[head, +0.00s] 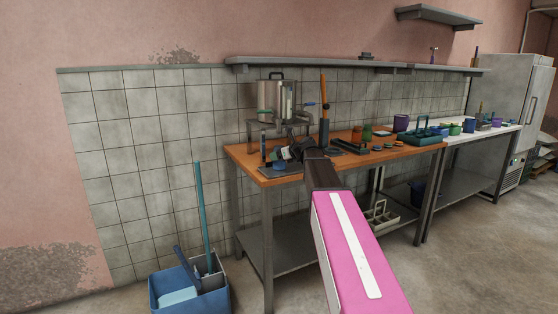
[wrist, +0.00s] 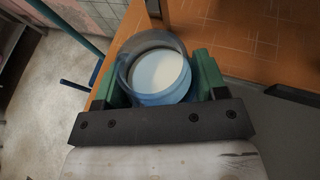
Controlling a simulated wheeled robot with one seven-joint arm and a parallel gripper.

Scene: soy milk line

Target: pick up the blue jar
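The blue jar (wrist: 160,78) is round, with a clear bluish rim and a pale white disc inside. It sits between the two green fingers of my gripper (wrist: 160,85) in the wrist view, and the fingers appear to press on it from both sides. In the head view, my gripper (head: 290,153) is over the left end of the wooden table (head: 350,166), and the jar is small and dark there, partly hidden by it. A dark grey mat or tray (head: 280,171) lies below. Whether the jar touches it is hidden.
A steel pot (head: 277,98) on a stand is behind my gripper. A dark bottle-like thing with an orange top (head: 323,110) stands close to the right. A blue bucket (head: 190,290) with a teal-handled mop is on the floor at left. Several small containers line the table's right side.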

